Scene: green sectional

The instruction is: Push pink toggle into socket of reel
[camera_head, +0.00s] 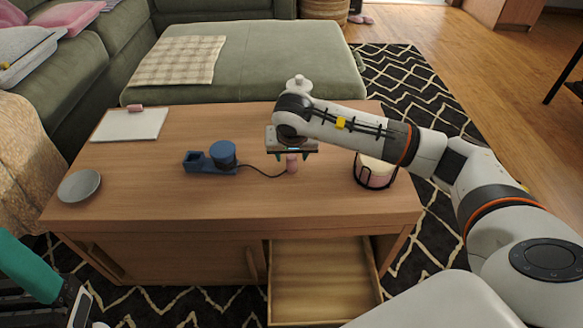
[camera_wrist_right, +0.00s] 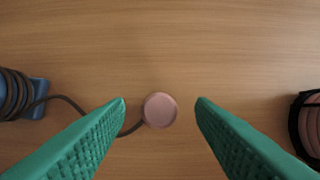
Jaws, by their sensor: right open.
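The pink toggle (camera_head: 291,163) stands on the table at the end of a dark cord. It shows as a round pink top in the right wrist view (camera_wrist_right: 159,110). The cord runs left to the blue reel (camera_head: 222,153), whose base has a box-like open end (camera_head: 193,158) on its left, likely the socket. The reel's edge shows at the left of the wrist view (camera_wrist_right: 38,95). My right gripper (camera_head: 292,156) is open, pointing down over the toggle, green fingertips apart on either side of it. My left gripper (camera_head: 40,280) is partly in view at the lower left; its jaw opening is unclear.
The wooden table (camera_head: 130,200) also holds a grey plate (camera_head: 79,186), a white board (camera_head: 130,125) and a pink container in a black holder (camera_head: 375,170) at the right. An open drawer (camera_head: 320,280) juts out below the front edge.

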